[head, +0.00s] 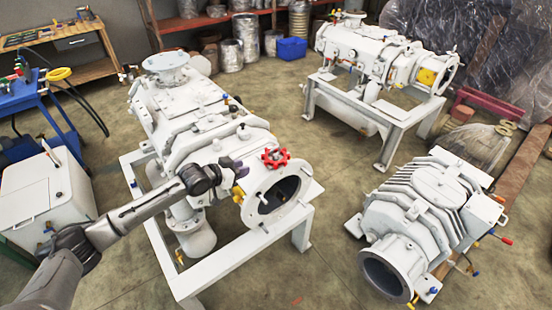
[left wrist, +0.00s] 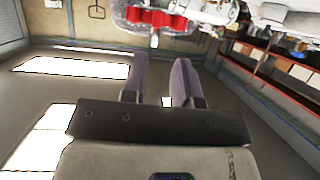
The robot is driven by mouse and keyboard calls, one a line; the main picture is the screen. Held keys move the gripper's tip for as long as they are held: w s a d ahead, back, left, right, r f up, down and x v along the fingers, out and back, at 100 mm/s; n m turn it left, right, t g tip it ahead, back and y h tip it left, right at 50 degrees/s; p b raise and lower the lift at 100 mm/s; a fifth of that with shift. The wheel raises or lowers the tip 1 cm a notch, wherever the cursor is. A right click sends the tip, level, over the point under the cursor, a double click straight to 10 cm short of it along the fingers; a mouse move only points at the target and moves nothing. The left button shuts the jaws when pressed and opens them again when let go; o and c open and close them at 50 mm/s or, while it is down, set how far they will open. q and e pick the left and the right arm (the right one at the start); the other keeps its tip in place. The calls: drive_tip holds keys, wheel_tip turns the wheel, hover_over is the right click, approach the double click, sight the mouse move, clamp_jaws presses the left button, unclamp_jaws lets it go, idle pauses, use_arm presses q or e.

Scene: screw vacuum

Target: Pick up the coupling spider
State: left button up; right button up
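A red, lobed, star-shaped piece (head: 276,158), which looks like the coupling spider, sits at the top of the round end flange (head: 262,205) of the near white vacuum machine. Red lobes also show at the top edge of the left wrist view (left wrist: 158,18), beyond the fingertips. My left gripper (head: 237,166) is just left of the red piece in the head view and apart from it. In the left wrist view its two purple-grey fingers (left wrist: 161,60) stand apart with nothing between them. My right gripper is not in view.
The near white machine (head: 180,110) stands on a white frame. A second machine (head: 375,50) stands on a frame at the back right, and a finned unit (head: 425,210) is on the floor at right. A blue cart (head: 45,110) and white box (head: 45,195) stand left. Open floor lies between the machines.

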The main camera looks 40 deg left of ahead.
sight(265, 163)
use_arm(q)
drive_tip(key=b+x, duration=0.1)
drive_tip(key=x, duration=0.3)
drive_tip(key=b+x, duration=0.1)
drive_tip(key=x, duration=0.4)
drive_tip(key=shift+d, duration=0.2)
drive_tip(key=shift+w+f, duration=0.1)
drive_tip(key=shift+w, duration=0.2)
clamp_jaws()
